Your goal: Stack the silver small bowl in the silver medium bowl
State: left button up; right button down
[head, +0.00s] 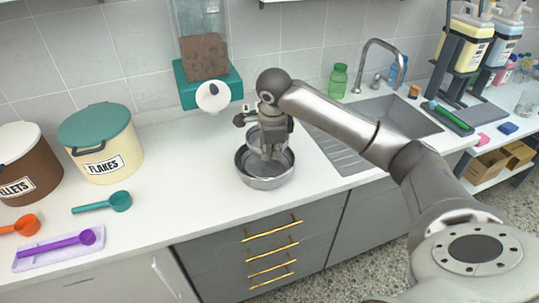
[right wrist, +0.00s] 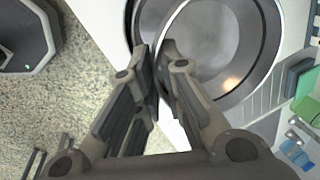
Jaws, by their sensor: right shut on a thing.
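The silver medium bowl (head: 265,183) stands upright on the white counter, near its front edge. My right gripper (head: 270,154) is above it, fingers pointing down. The gripper is shut on the rim of the silver small bowl (head: 254,137), which shows partly behind the fingers, over or inside the back of the medium bowl. Whether the two bowls touch is unclear. In the right wrist view, the fingers (right wrist: 157,48) pinch a rim beside a shiny round bowl interior (right wrist: 215,45). My left gripper is out of view.
A teal-based feed dispenser (head: 207,85) stands behind the bowls. A sink (head: 395,125) lies to the right. Tubs, including the flakes tub (head: 100,145), and scoops, including a teal scoop (head: 105,202), are on the left. Counter between scoops and bowls is clear.

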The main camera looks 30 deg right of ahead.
jog(key=shift+w+d+f, duration=0.15)
jog(key=shift+w+f, duration=0.25)
jog(key=shift+f, duration=0.1)
jog(key=shift+p+x, duration=0.85)
jog(key=shift+x, duration=0.05)
jog(key=shift+s+f, duration=0.2)
jog(key=shift+f, duration=0.4)
jog(key=shift+f, duration=0.1)
jog(key=shift+f+b, duration=0.55)
jog(key=shift+f, duration=0.05)
jog(key=c, duration=1.6)
grip_release()
jog(key=shift+o, duration=0.2)
jog(key=shift+r, duration=0.1)
